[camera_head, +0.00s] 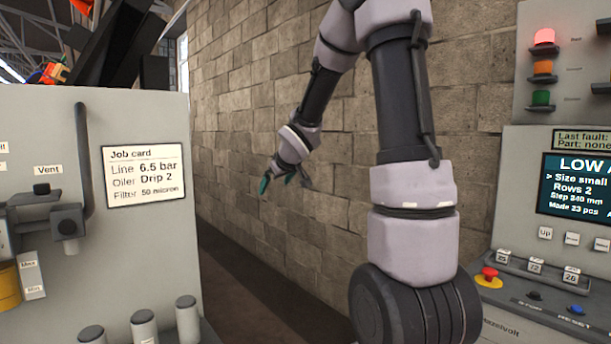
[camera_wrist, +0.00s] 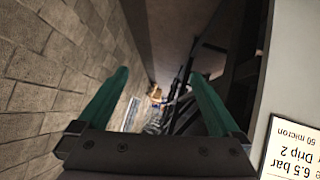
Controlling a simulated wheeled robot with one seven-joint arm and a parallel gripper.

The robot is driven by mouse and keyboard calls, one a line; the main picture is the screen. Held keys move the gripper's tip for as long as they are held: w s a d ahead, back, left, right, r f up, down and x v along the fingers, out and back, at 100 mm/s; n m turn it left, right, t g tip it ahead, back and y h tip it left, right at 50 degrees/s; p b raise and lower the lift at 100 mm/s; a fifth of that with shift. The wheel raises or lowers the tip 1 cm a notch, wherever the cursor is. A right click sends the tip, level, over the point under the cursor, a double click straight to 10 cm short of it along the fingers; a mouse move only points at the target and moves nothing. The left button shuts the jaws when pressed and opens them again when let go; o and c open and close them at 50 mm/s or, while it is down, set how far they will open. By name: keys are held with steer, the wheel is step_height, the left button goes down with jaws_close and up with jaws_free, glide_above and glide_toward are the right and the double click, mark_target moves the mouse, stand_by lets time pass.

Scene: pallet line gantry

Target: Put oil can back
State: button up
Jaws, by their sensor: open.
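My gripper (camera_head: 284,176) hangs in the gap between the grey cabinet and the block wall in the head view, pointing down and to the left. Its two green fingers stand wide apart in the wrist view (camera_wrist: 160,95), with nothing between them. I see no oil can that I can make out in either view.
The grey cabinet (camera_head: 120,255) on the left carries a job card (camera_head: 145,176), a vent knob (camera_head: 67,222) and several short posts along its lower edge. A control panel (camera_head: 560,150) with lamps, a screen and a red stop button (camera_head: 489,276) stands at right. The block wall (camera_head: 245,110) is behind.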

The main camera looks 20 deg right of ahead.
steer(key=s+d+r+m+g+h, duration=0.1)
steer(key=s+r+m, duration=0.15)
steer(key=s, duration=0.45)
steer(key=s+r+m, duration=0.2)
steer(key=s+r, duration=0.2)
steer(key=s, duration=0.3)
steer(key=s+a+r+m+g+y, duration=0.1)
steer(key=s+a, duration=0.4)
steer(key=s, duration=1.3)
steer(key=shift+m+g+y, duration=0.6)
steer(key=shift+m+y, duration=0.3)
steer(key=shift+m, duration=0.35)
steer(key=shift+w, duration=0.1)
